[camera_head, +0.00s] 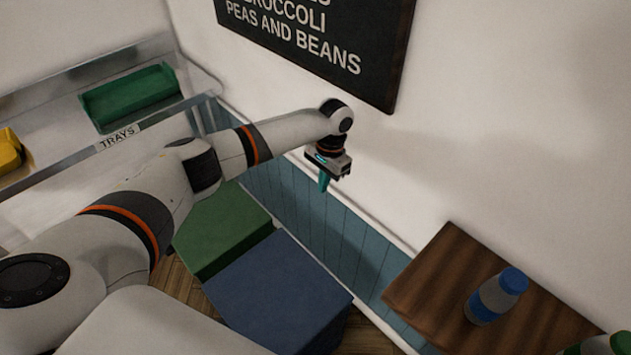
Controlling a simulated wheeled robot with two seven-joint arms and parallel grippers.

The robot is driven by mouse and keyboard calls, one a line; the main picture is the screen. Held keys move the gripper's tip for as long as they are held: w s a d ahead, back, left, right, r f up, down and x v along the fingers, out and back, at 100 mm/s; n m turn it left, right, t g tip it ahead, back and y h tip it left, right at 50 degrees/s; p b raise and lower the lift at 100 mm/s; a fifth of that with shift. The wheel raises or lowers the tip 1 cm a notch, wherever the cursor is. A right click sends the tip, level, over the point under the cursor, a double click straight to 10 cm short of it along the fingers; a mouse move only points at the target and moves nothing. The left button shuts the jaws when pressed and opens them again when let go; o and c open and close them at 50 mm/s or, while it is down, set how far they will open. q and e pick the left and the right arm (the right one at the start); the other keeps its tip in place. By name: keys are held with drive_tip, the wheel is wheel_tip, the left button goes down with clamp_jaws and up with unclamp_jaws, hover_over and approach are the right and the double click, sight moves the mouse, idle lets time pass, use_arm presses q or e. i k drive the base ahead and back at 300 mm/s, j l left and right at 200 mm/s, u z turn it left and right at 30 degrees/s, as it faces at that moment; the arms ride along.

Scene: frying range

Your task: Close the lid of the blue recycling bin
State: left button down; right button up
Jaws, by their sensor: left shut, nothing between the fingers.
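The blue recycling bin (278,291) stands on the floor at the lower middle. Its top shows as a flat, unbroken blue surface, lying level as a lid that is down, and I see no opening into it. My right gripper is out of view.
A green bin (222,229) stands against the blue bin's left side. A wooden table (440,272) at the right holds a blue-capped bottle (495,297) and a green-capped one (604,344). A metal shelf labelled TRAYS (118,138) holds a green tray (130,97). The panelled wall rises behind.

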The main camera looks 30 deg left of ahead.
sight(275, 294)
drive_tip(key=k+j, duration=0.2)
drive_tip(key=k, duration=0.3)
drive_tip(key=k+j, duration=0.25)
drive_tip(key=k, duration=0.25)
